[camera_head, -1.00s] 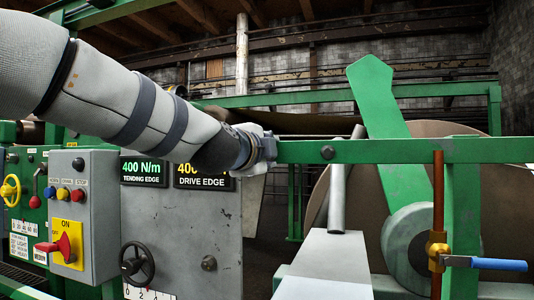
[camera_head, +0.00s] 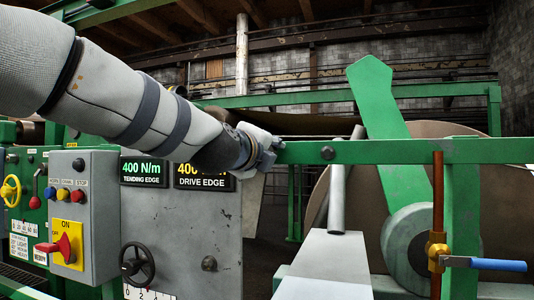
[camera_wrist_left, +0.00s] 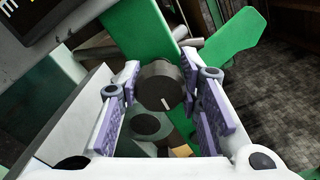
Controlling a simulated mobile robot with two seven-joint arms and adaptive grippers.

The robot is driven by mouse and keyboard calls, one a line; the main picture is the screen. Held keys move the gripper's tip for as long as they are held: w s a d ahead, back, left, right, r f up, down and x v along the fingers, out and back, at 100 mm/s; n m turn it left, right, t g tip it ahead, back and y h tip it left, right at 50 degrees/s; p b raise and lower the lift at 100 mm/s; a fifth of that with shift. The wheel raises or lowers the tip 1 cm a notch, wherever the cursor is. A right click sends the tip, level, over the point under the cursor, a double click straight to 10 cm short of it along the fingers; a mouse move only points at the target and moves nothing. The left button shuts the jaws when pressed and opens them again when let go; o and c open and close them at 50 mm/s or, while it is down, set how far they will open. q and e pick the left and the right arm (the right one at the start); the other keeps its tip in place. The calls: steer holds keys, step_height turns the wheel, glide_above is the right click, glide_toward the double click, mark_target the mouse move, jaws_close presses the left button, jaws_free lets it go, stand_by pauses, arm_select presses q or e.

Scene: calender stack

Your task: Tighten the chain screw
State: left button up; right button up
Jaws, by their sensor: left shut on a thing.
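My left gripper (camera_head: 264,151) is at the left end of the green horizontal beam (camera_head: 400,151) in the head view. Its fingers and what lies between them are hard to make out there. In the left wrist view, a dark round knob with a white mark, taken as the chain screw (camera_wrist_left: 160,84), sits between the two purple-padded fingers of my left gripper (camera_wrist_left: 163,105). The gripper is shut on this knob. The white mark points down and slightly right in that view. My right gripper is not in view.
A grey control box (camera_head: 86,218) with a red switch and a handwheel (camera_head: 138,264) are at the left. A dark bolt head (camera_head: 328,153) is on the beam. A blue-handled valve (camera_head: 484,263) is on a copper pipe at the right.

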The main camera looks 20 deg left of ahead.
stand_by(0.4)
arm_select(q)
steer(key=o, duration=1.2)
